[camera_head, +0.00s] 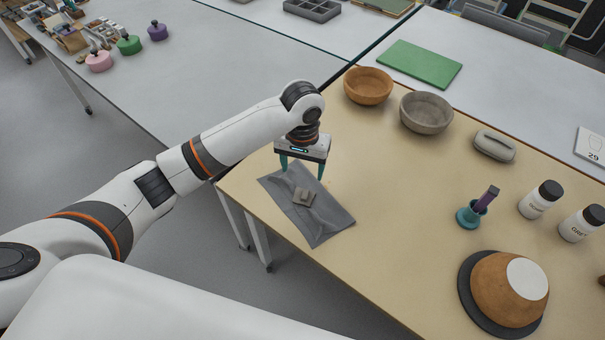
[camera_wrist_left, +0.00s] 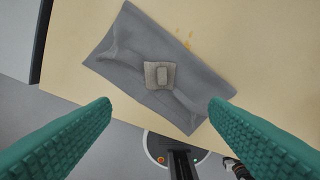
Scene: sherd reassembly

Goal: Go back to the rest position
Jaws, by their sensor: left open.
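My left gripper (camera_head: 302,172) has green fingers spread wide apart and holds nothing. It hangs above the far edge of a grey cloth (camera_head: 325,222) on the tan table. A small grey-beige sherd (camera_head: 303,197) with a raised block on it lies on the cloth, apart from the fingers. In the left wrist view the sherd (camera_wrist_left: 152,74) lies on the cloth (camera_wrist_left: 200,82), ahead of and between the two open fingers (camera_wrist_left: 160,112). My right gripper is in neither view.
An orange-brown bowl (camera_head: 368,88) and a grey bowl (camera_head: 426,115) stand at the back. A grey case (camera_head: 494,146), teal holder (camera_head: 468,216), white bottles (camera_head: 540,200) and an upturned brown bowl (camera_head: 505,288) on a dark disc (camera_head: 470,300) stand right. The table's middle (camera_head: 400,190) is clear.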

